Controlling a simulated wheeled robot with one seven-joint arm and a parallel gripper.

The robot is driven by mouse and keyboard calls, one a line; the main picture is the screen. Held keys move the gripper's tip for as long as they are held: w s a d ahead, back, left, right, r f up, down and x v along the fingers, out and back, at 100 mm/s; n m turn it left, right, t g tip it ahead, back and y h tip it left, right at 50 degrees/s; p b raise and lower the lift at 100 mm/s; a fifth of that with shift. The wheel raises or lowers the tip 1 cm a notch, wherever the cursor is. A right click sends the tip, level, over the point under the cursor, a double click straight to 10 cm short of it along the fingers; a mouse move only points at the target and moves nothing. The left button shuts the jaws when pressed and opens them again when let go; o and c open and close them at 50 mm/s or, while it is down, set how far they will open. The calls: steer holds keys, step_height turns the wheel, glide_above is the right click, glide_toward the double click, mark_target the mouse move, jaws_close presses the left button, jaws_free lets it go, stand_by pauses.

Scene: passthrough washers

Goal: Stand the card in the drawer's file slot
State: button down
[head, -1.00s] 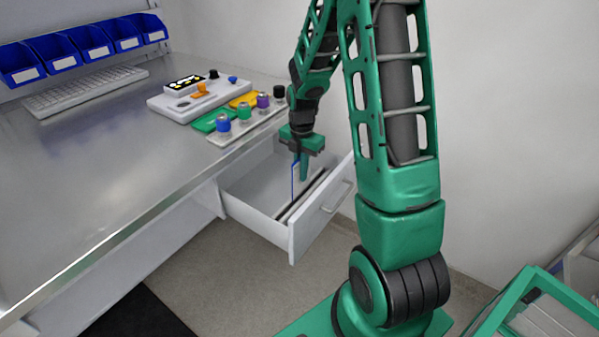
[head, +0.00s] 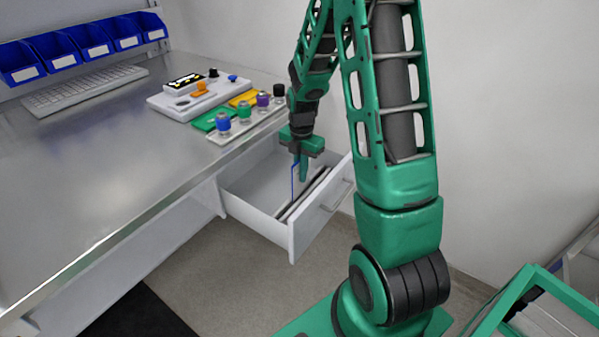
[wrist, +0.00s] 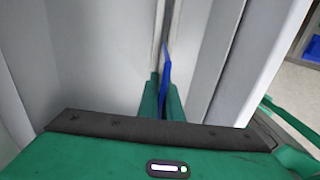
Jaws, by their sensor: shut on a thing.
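The blue-edged card (head: 293,178) is upright in my gripper (head: 303,174), inside the open white drawer (head: 258,218). In the wrist view the card (wrist: 167,75) shows edge-on between the two green fingers of my gripper (wrist: 165,100), which are shut on it. The file slot (head: 305,193), between dark dividers in the drawer, lies beside and below the card. The card's lower end is close to the dividers. I cannot tell whether it is between them.
The drawer front with its handle (head: 338,197) stands out from the steel bench (head: 90,190). A green-framed cart (head: 545,290) stands at the lower right.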

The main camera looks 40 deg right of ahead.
steer(key=shift+f, duration=2.15)
stand_by(0.5)
steer(key=c, duration=1.3)
jaws_free()
steer(key=shift+r, duration=0.1)
step_height(320, 180, up, 9)
stand_by(0.4)
stand_by(0.4)
